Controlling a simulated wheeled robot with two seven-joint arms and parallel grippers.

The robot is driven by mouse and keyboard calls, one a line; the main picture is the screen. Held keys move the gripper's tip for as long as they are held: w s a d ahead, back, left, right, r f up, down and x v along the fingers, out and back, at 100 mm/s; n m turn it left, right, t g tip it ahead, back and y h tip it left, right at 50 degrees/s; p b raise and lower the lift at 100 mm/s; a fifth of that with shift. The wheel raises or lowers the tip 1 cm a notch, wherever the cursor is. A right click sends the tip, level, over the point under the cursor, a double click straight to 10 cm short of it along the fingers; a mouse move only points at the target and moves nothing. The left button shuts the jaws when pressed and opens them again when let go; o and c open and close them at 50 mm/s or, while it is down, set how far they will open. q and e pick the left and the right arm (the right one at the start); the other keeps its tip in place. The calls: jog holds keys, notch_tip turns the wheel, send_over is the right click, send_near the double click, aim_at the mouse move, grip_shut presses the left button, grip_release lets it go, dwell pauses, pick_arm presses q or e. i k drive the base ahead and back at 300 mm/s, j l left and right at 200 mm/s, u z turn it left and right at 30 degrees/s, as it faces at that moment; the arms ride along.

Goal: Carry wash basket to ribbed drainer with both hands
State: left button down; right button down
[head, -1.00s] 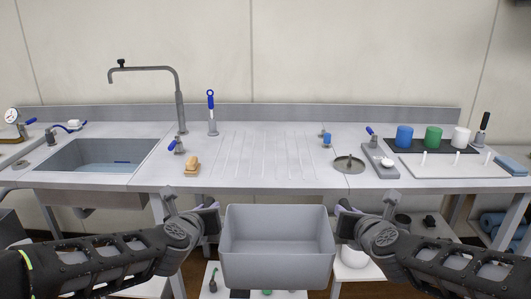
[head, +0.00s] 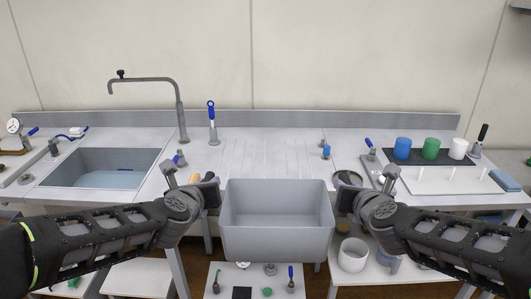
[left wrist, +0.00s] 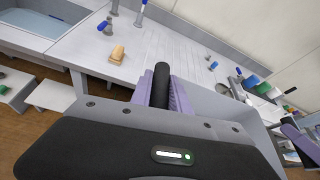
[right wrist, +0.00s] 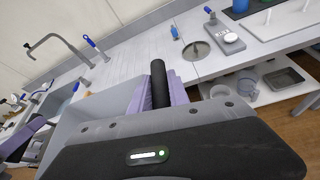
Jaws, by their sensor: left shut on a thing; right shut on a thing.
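The wash basket (head: 277,240) is a grey, open, empty tub held level in front of the counter in the head view. My left gripper (head: 214,190) is shut on its left side and my right gripper (head: 342,192) is shut on its right side. In the left wrist view my left gripper (left wrist: 170,95) grips a dark handle at the basket edge; the right wrist view shows the same for my right gripper (right wrist: 165,90). The ribbed drainer (head: 265,150) is the grooved, clear part of the white counter, beyond the basket; the basket hides its front.
A sink basin (head: 105,167) with water lies left, below a tall tap (head: 180,110). A tan block (left wrist: 118,53) sits at the drainer's left. A round drain (right wrist: 197,50) and a blue-topped fitting (head: 326,152) lie right. Cups (head: 431,149) stand farther right. Low stools stand below.

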aim_at(267, 168)
jog(key=i+j, duration=0.1)
jog(key=i, duration=0.55)
jog(key=i+j, duration=0.1)
jog(key=i, duration=0.55)
